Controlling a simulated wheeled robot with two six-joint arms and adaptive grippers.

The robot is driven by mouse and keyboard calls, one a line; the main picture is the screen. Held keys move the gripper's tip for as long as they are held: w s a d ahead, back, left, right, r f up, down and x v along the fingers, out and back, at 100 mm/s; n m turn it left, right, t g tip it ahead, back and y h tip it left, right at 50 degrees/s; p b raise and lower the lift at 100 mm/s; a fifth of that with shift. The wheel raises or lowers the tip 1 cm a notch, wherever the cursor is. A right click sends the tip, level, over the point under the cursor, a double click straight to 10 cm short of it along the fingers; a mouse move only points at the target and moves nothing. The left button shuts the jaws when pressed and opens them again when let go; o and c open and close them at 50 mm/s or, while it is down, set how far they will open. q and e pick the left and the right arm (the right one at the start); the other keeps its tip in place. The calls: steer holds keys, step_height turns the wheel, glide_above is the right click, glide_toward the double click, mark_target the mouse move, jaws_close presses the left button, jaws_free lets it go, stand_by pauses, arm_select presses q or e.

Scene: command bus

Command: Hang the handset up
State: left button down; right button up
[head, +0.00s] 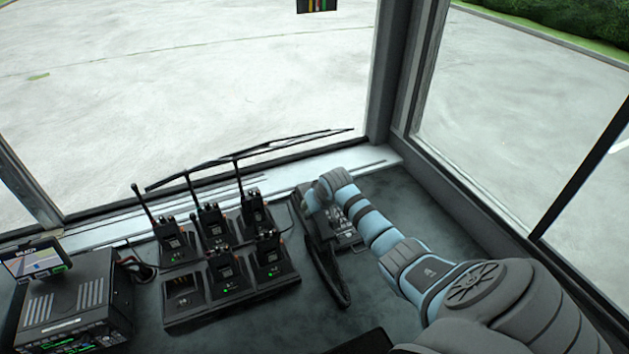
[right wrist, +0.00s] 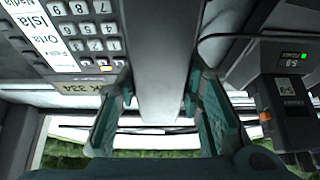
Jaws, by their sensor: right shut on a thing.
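The phone base (head: 348,236) with its keypad (right wrist: 95,38) is on the dark dashboard near the windshield. My right gripper (head: 316,200) is at the left side of this base. In the right wrist view its teal fingers (right wrist: 160,108) are on both sides of the grey handset (right wrist: 163,55), shut on it. My left gripper is not in view.
A charger rack (head: 232,310) with several radios stands just left of the phone; one radio (right wrist: 290,100) is close in the right wrist view. A radio unit with a screen (head: 75,300) is at far left. The dashboard right of the phone is clear up to the window frame.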

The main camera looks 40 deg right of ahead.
stand_by(0.7)
steer(key=o, duration=1.4)
steer(key=v, duration=1.2)
